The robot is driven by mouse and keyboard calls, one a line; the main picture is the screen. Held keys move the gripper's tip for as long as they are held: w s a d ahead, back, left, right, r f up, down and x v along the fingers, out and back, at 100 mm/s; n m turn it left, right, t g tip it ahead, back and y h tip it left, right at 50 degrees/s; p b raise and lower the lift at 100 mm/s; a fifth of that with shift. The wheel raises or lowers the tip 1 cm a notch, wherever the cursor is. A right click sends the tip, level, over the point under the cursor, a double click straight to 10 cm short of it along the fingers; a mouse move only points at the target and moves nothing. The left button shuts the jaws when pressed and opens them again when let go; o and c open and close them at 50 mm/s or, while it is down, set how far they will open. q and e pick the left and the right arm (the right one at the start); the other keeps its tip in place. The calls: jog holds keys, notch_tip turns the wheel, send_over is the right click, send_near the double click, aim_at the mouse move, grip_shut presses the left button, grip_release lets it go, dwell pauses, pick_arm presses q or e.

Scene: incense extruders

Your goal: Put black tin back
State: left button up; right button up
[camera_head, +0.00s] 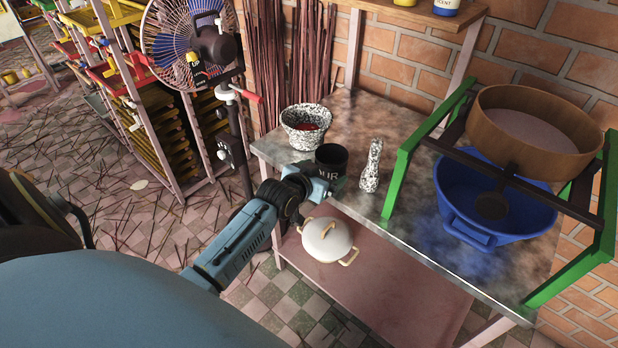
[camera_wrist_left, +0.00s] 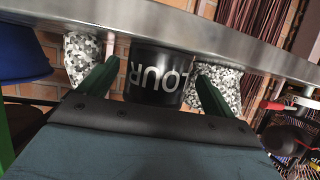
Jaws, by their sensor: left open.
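The black tin (camera_head: 331,156) with white lettering stands on the worktable near its front left edge, in front of a speckled bowl. My left gripper (camera_head: 308,183) is at the near side of the tin in the head view. In the left wrist view the tin (camera_wrist_left: 160,74) shows between the two open, dark green fingers of my left gripper (camera_wrist_left: 155,85), with part of its lettering visible. A gap shows beside the fingertips, and I cannot tell whether either finger touches the tin. My right gripper is not in view.
A speckled bowl (camera_head: 305,122) stands behind the tin and a speckled bottle (camera_head: 372,167) to its right. A blue basin (camera_head: 462,200) and round sieve (camera_head: 530,130) sit in a green frame (camera_head: 412,172) farther right. A white pot (camera_head: 326,239) is on the lower shelf.

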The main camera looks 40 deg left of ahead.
pick_arm(q)
jog(key=p+v, duration=0.1)
jog(key=v, duration=0.8)
jog(key=shift+s+p, duration=0.2)
jog(key=shift+p, duration=0.2)
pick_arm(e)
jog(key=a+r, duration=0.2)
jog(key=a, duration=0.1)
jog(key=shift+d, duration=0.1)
